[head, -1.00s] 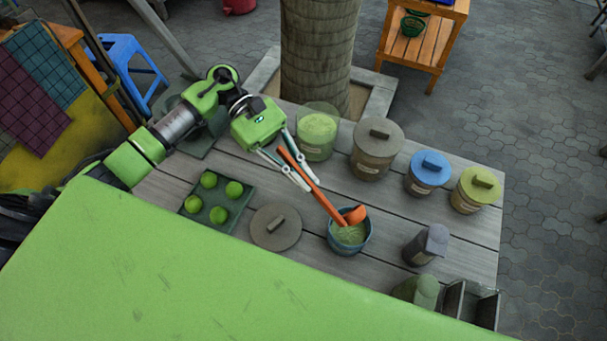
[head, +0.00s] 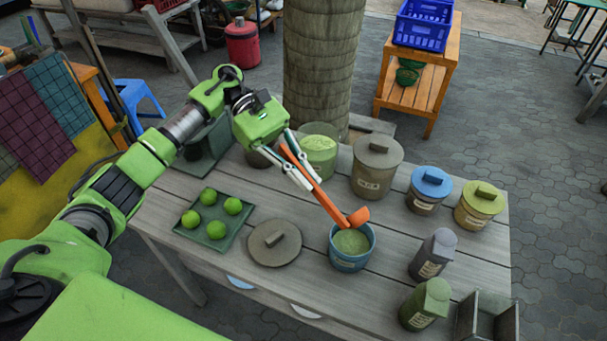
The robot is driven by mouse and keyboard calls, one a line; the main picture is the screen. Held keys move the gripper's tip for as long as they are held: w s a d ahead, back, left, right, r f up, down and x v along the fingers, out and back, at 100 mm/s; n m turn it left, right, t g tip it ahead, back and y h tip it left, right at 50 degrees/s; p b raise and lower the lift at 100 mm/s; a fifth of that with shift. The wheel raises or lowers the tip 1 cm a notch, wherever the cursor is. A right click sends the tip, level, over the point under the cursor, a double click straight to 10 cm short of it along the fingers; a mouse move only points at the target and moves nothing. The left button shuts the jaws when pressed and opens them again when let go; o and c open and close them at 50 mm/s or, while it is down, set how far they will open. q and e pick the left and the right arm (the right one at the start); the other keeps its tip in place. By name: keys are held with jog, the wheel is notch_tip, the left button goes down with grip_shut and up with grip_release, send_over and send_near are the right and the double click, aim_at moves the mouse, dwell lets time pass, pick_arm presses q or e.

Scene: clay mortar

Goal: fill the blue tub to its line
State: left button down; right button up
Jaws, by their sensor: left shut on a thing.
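The blue tub (head: 350,262) stands open on the table and holds green material; I cannot make out its line. My left gripper (head: 305,176) is shut on an orange ladle (head: 325,202). The ladle slants down to the right, and its bowl is over the tub's back rim; what the bowl holds is hidden. A clear container with green contents (head: 318,158) stands open behind the gripper. My right gripper is not in view.
A loose round lid (head: 274,243) lies left of the tub, beside a green tray (head: 218,235) of limes. Lidded brown (head: 372,178), blue-topped (head: 424,205) and yellow-topped (head: 475,218) pots stand behind. Grey (head: 436,248) and green (head: 420,312) containers stand right. A tree trunk (head: 323,75) rises behind the table.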

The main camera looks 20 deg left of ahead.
pick_arm(q)
jog(key=p, duration=0.1)
jog(key=r+p, duration=0.1)
jog(key=s+r+y+p, duration=0.1)
jog(key=shift+d+r, duration=0.2)
jog(key=shift+d, duration=0.2)
jog(key=s+d+r+m+t+y+p, duration=0.1)
jog(key=s+d+r+t+y+p, duration=0.3)
jog(key=d+y+p, duration=0.4)
jog(key=s+t+y+p, duration=0.1)
jog(key=t+p, duration=0.1)
jog(key=p, duration=0.2)
jog(key=shift+s+r+t+y+p, duration=0.2)
jog(key=shift+r+t+y+p, duration=0.15)
jog(key=shift+t+y, duration=0.05)
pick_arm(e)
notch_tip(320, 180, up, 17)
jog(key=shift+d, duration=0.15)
pick_arm(q)
jog(key=shift+d, duration=0.1)
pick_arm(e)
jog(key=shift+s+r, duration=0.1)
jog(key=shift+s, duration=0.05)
